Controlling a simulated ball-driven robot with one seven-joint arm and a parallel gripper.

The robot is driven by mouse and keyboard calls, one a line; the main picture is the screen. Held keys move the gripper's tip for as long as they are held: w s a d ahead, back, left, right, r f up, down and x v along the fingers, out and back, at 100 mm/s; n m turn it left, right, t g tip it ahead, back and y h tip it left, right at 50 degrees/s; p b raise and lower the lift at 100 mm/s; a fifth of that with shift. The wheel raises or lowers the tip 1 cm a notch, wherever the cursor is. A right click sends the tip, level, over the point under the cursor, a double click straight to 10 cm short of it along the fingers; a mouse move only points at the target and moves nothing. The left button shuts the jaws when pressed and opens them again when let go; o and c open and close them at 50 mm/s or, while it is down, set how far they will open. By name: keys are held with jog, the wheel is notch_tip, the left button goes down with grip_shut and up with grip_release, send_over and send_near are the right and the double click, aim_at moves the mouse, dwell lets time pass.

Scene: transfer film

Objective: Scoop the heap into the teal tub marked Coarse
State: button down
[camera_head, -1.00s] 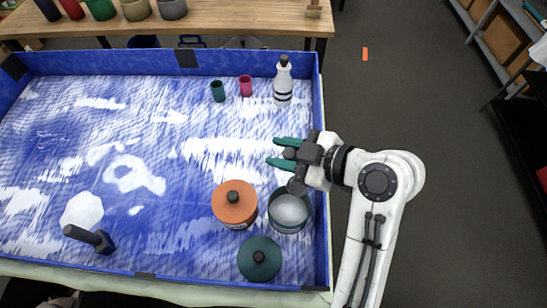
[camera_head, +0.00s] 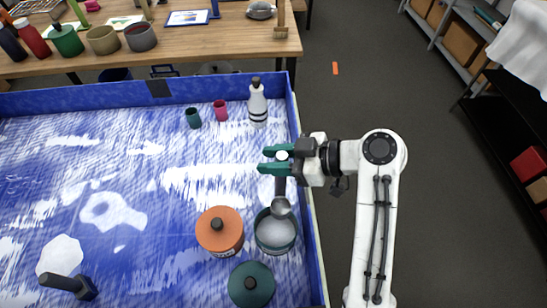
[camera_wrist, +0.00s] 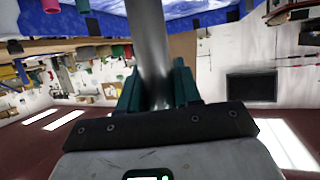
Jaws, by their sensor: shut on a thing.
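My gripper (camera_head: 273,161), with green fingers, is shut on a grey scoop (camera_head: 282,206) at the right side of the blue tray. The scoop's bowl hangs below the fingers, over or at the far rim of an open teal tub (camera_head: 262,243); I cannot tell if they touch. Pale grey material fills much of that tub's opening. In the wrist view the scoop's shaft (camera_wrist: 150,45) stands between my fingers. A second teal tub (camera_head: 251,284) has a lid with a dark knob. No Coarse marking is readable. White patches (camera_head: 112,212) lie on the tray floor; I see no clear heap.
An orange lidded tub (camera_head: 220,232) stands left of the open tub. A bottle (camera_head: 257,103), a pink cup (camera_head: 221,110) and a teal cup (camera_head: 193,118) stand at the back. A dark-handled tool (camera_head: 70,286) lies front left. The tray's wall (camera_head: 310,230) is close on the right.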

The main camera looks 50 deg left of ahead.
notch_tip(320, 180, up, 5)
jog(key=p, duration=0.2)
jog(key=shift+f+p, duration=0.1)
jog(key=shift+p, duration=0.2)
